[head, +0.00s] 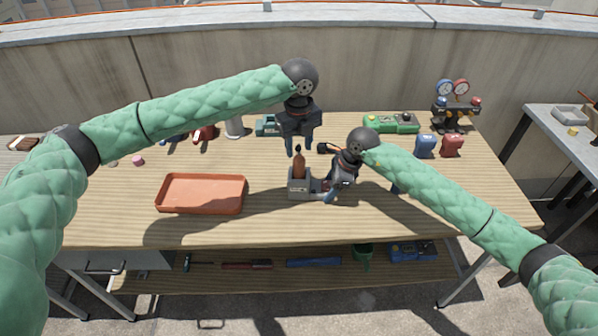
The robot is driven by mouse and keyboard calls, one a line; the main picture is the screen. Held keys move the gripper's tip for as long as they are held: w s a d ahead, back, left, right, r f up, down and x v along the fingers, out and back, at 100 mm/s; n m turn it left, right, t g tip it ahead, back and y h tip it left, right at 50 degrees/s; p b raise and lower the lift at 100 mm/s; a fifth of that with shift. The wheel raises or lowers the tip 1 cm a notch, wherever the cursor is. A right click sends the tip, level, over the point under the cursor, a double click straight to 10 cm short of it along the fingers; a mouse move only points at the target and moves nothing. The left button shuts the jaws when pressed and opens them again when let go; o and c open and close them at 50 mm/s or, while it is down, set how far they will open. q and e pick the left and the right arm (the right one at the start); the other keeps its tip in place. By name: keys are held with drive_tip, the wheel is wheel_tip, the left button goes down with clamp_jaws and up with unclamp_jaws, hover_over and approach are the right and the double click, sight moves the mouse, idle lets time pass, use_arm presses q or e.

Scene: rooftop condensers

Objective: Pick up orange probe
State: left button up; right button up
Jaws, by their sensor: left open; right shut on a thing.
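The orange probe (299,165) stands upright in a small grey holder (299,187) on the wooden workbench (120,215). Its lower part is hidden inside the holder. My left gripper (299,149) is open and points down, its fingers around or just above the probe's dark tip. I cannot tell whether they touch it. My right gripper (318,191) comes in from the right and is shut on the grey holder at its right side.
An orange tray (201,194), empty, lies left of the holder. Behind stand a green device (391,123), a gauge set (454,104), a blue bottle (425,146) and a red bottle (452,146). The bench front is clear; tools lie on the lower shelf.

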sight(299, 155)
use_arm(q)
wheel_tip(299, 155, down, 4)
drive_tip(key=shift+w+r, duration=0.1)
drive_tip(key=shift+r, duration=0.15)
drive_tip(key=shift+c, duration=0.4)
clamp_jaws()
drive_tip(key=shift+r, duration=0.1)
wheel_tip(299, 155, up, 10)
use_arm(e)
drive_tip(key=o, duration=1.2)
